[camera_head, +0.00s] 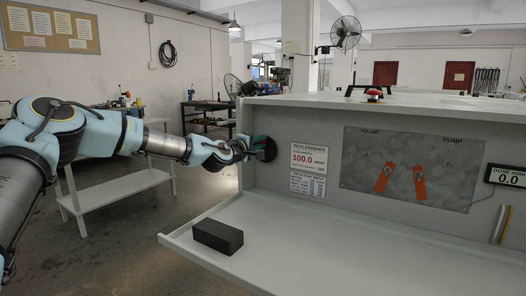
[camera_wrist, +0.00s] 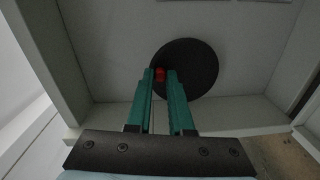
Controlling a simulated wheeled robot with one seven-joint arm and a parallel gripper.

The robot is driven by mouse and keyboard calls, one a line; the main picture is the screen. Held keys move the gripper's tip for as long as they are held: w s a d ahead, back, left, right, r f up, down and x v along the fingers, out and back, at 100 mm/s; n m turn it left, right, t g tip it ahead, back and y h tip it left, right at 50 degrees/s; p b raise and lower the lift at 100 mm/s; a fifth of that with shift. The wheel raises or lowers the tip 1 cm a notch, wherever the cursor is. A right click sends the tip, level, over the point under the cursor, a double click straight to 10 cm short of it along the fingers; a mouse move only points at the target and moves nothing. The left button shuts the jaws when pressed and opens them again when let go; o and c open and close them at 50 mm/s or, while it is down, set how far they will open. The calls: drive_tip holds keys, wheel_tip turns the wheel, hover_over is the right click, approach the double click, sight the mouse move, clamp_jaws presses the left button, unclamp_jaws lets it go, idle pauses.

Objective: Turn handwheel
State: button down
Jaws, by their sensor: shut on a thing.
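The handwheel (camera_head: 268,149) is a dark round disc on the left inner wall of the processor's open bay. In the wrist view the black handwheel (camera_wrist: 198,64) lies at the upper middle, with a small red knob (camera_wrist: 160,74) near its left edge. My gripper (camera_head: 250,146) is at the wheel, its arm reaching in from the left. In the wrist view my gripper (camera_wrist: 161,78) has two green fingers shut on the red knob. The fingers cover part of the wheel's near side.
A black block (camera_head: 218,236) lies on the processor's front shelf (camera_head: 330,255). Right of the wheel are a replenisher display (camera_head: 309,158) and a panel (camera_head: 365,150) with two orange levers. A red button (camera_head: 374,94) tops the cabinet. A white table (camera_head: 120,185) stands at left.

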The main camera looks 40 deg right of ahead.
drive_tip(key=shift+w+a+f+n+b, duration=0.1)
drive_tip(key=shift+w+n+b, duration=0.45)
drive_tip(key=shift+n, duration=0.6)
drive_tip(key=shift+w+a+r+n+b, duration=0.1)
drive_tip(key=shift+w+n+b, duration=0.1)
drive_tip(key=shift+n+b, duration=0.7)
drive_tip(key=shift+w+a+f+n+b, duration=0.1)
drive_tip(key=shift+w+n+b, duration=0.35)
drive_tip(key=shift+n, duration=0.9)
drive_tip(key=c, duration=0.8)
unclamp_jaws()
drive_tip(key=shift+a, duration=0.1)
drive_tip(key=b+v, duration=0.1)
drive_tip(key=v, duration=0.9)
drive_tip(key=shift+a, duration=0.35)
